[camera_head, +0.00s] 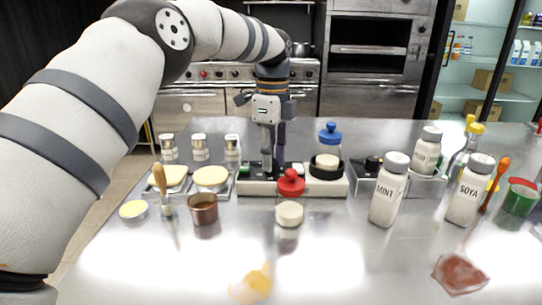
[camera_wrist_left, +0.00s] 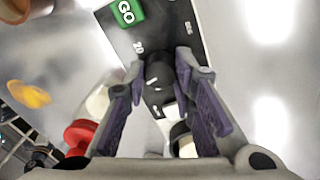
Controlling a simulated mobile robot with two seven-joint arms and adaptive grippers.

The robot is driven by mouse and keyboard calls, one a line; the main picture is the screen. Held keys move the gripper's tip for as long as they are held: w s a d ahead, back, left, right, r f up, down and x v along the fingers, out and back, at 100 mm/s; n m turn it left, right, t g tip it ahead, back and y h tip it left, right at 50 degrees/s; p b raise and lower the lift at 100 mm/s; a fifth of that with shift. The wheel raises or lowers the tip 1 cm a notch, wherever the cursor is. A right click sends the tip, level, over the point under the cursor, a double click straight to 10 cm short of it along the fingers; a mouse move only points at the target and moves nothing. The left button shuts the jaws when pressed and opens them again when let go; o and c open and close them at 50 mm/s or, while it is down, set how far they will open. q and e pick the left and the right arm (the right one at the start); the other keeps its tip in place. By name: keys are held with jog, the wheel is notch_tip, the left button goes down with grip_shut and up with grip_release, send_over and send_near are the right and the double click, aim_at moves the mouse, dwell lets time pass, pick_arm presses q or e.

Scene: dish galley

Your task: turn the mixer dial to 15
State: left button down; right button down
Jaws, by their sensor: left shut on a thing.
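The mixer is a low pale base (camera_head: 315,188) with a black top plate, in the middle of the table in the head view. In the left wrist view a green GO button (camera_wrist_left: 126,12) sits on the plate, with small white markings beside the dial. The dark dial (camera_wrist_left: 157,78) lies between the fingertips of my left gripper (camera_head: 272,167), which point down and are shut on it. The fingers hide the dial in the head view. I cannot read its exact setting. My right gripper is not in view.
A red-lidded jar (camera_head: 290,206) stands before the mixer, a blue-lidded one (camera_head: 330,135) behind it. A copper cup (camera_head: 203,209) and brush (camera_head: 162,185) are left; MINT (camera_head: 388,195) and SOYA (camera_head: 468,195) shakers right. The front table is mostly clear, with spills.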

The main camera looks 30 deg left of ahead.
pick_arm(q)
jog(key=shift+m, duration=1)
jog(key=c, duration=1.3)
grip_release()
jog(key=shift+c, duration=0.2)
notch_tip(320, 180, up, 7)
jog(key=shift+w+r, duration=0.15)
jog(key=shift+r, duration=0.05)
